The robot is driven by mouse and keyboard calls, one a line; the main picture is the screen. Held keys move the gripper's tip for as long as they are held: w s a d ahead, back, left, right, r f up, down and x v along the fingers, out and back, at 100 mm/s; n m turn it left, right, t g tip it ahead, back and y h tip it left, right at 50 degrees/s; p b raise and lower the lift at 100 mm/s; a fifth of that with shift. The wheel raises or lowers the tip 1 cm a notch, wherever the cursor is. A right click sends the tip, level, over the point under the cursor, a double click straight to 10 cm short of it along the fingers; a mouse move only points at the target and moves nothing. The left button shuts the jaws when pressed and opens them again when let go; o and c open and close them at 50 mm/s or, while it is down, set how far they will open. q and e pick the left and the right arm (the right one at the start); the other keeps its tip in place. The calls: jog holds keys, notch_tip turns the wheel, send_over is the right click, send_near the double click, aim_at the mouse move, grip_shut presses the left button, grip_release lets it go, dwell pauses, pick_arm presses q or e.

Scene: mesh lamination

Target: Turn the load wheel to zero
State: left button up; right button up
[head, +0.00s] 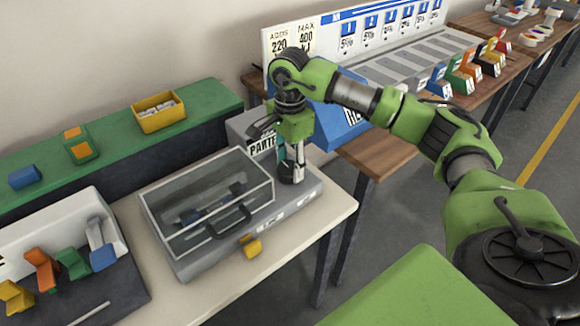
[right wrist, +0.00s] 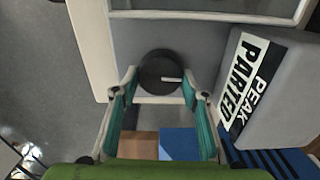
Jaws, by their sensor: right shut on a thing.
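The load wheel (right wrist: 158,68) is a round black knob with a pale pointer line, on the grey top of the tester. In the right wrist view the pointer runs from near the middle toward the right. My right gripper (right wrist: 160,84) is shut on the wheel, with one fingertip at each side of it. In the head view my right gripper (head: 293,172) points down at the right end of the tester (head: 303,198) and mostly hides the wheel. My left gripper is in neither view.
The tester's clear lidded box (head: 205,205) with a dark handle is left of my gripper. A grey display marked PEAK and PARTED (right wrist: 275,95) stands close beside the gripper. A blue bin (head: 335,125) is behind. A yellow container (head: 158,112) sits on the green shelf.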

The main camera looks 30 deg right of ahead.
aim_at(290, 167)
jog(key=shift+n, duration=0.5)
jog(key=o, duration=1.1)
jog(key=shift+r, duration=0.15)
notch_tip(290, 167, up, 12)
dwell(0.3)
